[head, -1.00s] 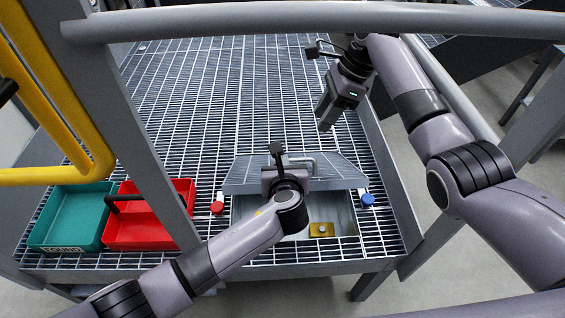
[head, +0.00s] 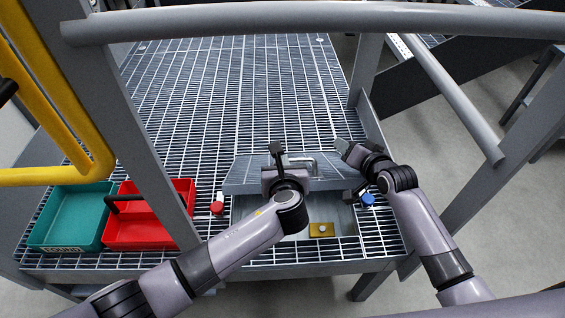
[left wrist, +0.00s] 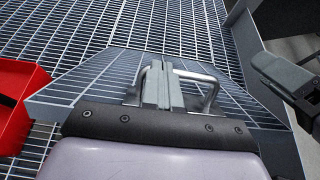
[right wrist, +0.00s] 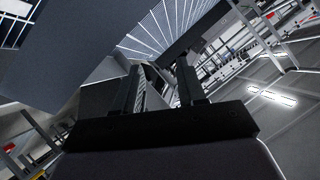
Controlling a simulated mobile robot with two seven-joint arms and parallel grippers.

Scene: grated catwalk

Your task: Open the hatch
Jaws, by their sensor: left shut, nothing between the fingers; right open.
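The hatch (head: 330,176) is a grated panel with a bent bar handle (head: 308,161). Its near edge is raised above a shallow recess (head: 290,228) in the catwalk, so it stands partly open. My left gripper (head: 286,161) is at the handle. In the left wrist view its closed fingers (left wrist: 163,82) are at the handle, with bar showing on both sides, nothing pinched. My right gripper (head: 347,148) is by the hatch's right end; its fingers (right wrist: 158,88) are apart and empty. I cannot tell whether it touches the panel.
A yellow block (head: 321,230) lies in the recess. A red knob (head: 217,208) and a blue knob (head: 367,200) flank the opening. A teal bin (head: 47,222) and a red bin (head: 150,239) stand left. A rail (head: 300,15) and posts cross the view. The grating behind is clear.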

